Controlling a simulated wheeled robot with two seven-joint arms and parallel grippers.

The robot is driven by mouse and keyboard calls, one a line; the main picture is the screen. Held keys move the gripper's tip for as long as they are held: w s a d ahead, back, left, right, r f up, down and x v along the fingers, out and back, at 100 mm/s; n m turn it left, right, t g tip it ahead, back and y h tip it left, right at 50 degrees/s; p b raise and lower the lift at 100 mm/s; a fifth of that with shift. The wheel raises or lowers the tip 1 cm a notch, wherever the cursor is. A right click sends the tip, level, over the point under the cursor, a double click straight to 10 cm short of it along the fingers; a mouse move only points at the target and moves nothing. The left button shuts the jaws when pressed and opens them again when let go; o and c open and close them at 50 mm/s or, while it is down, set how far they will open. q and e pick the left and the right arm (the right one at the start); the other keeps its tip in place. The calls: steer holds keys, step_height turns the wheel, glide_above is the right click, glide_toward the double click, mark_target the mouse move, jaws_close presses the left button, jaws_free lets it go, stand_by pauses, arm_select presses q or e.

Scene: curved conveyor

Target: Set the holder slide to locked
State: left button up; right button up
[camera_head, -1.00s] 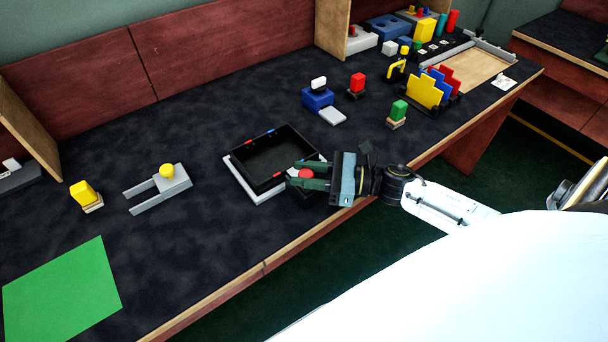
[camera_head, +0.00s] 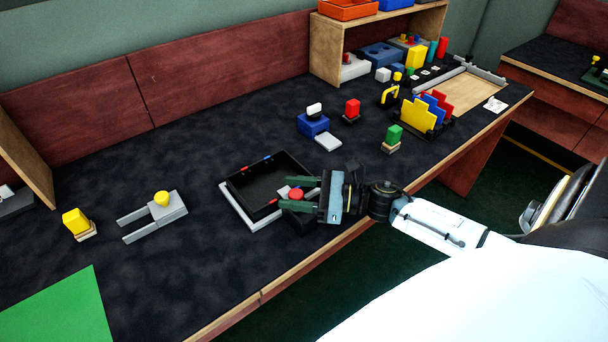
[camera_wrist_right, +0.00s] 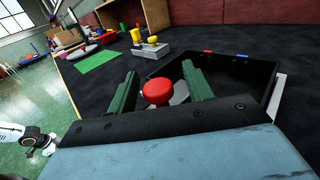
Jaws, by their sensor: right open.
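My right gripper (camera_head: 284,193) is open, with one finger on each side of the knob. In the wrist view (camera_wrist_right: 159,72) gaps show beside the knob. The knob's mount is mostly hidden by the gripper. My left gripper is out of view.
A grey forked piece with a yellow knob (camera_head: 161,198) and a yellow block (camera_head: 75,221) lie to the left. Table between is clear.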

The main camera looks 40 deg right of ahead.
steer(key=v, duration=1.2)
steer(key=shift+s+d, duration=0.5)
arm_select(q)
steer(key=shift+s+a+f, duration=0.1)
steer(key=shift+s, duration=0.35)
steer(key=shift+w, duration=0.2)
arm_select(e)
steer(key=shift+s, duration=0.1)
